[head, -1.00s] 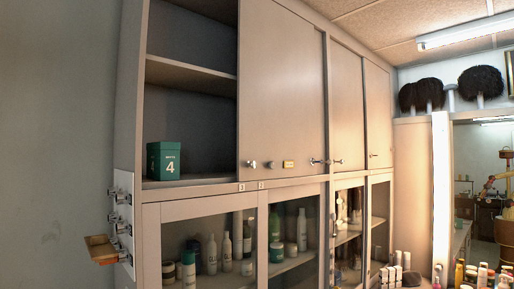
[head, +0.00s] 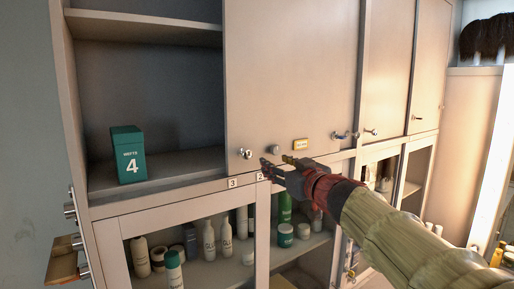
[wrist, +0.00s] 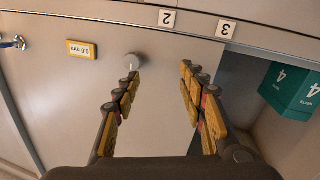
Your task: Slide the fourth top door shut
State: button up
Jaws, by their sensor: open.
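A flat, beige top door (head: 290,70) stands right of the open left compartment (head: 205,160); I see no number on the door itself. My gripper (head: 272,167) is open and empty, just below and in front of these knobs. In the wrist view, turned upside down, a grey knob (wrist: 133,61) shows just beyond the left fingertip; the fingers frame bare panel. I see no contact.
A green box (head: 128,155) marked 4 stands in the open compartment. Small tags 3 (head: 232,183) and 2 (head: 260,176) sit on the rail. Bottles stand behind glass doors below.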

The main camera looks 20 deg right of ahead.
aim_at(248, 156)
jog(key=w+a+y, duration=0.1)
jog(key=w+a, duration=0.1)
jog(key=w+a+y, duration=0.1)
jog(key=w+a, duration=0.1)
jog(key=w+a+r+y, duration=0.1)
jog(key=w+a, duration=0.1)
jog(key=a, duration=0.1)
jog(key=shift+w, duration=0.35)
jog(key=shift+c, duration=0.9)
grip_shut()
